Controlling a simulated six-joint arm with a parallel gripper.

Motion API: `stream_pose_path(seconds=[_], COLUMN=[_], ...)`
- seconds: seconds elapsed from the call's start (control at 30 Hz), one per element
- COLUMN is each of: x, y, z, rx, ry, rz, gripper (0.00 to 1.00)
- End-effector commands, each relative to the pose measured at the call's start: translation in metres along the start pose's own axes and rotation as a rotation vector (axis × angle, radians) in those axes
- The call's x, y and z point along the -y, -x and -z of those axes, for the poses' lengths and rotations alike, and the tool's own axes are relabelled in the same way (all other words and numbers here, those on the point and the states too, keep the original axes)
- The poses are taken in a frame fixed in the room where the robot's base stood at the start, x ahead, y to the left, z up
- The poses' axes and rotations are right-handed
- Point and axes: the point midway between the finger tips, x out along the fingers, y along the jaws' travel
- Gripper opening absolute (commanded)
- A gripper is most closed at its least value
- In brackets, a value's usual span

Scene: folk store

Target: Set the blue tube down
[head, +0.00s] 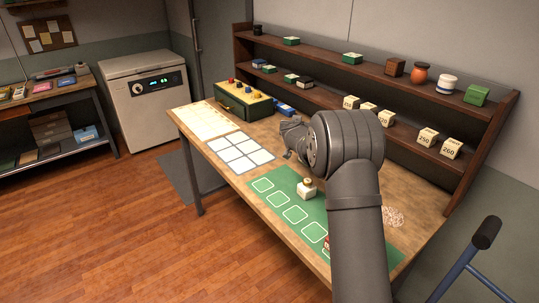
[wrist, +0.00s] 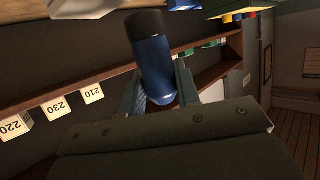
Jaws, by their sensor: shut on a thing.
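The blue tube (wrist: 156,65) has a dark cap and a rounded blue end in the wrist view. My gripper (wrist: 159,84) is shut on it, with a finger on either side of the tube. In the head view my gripper (head: 292,132) is over the back middle of the wooden workbench (head: 240,186), right of the white grid sheet (head: 241,153). The tube cannot be made out in the head view.
A green box with coloured knobs (head: 243,99) stands at the bench's far end, with blue items (head: 286,109) beside it. A green mat (head: 283,204) with outlined squares bears a small cream block (head: 307,189). Shelves with numbered blocks (head: 428,137) line the wall.

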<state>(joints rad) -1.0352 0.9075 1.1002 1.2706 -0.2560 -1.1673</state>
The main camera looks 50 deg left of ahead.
Motion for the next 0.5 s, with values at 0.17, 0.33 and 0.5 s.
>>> stream_pose_path(seconds=[0.17,0.33,0.5], x=[0.014,0.052,0.086], y=[-0.012,-0.029,-0.044], z=[-0.012,-0.031,-0.048], rx=[0.003,0.002,0.002], ry=[-0.004,-0.004,-0.003], rz=[-0.01,-0.01,-0.01], gripper=[0.17,0.17,0.17])
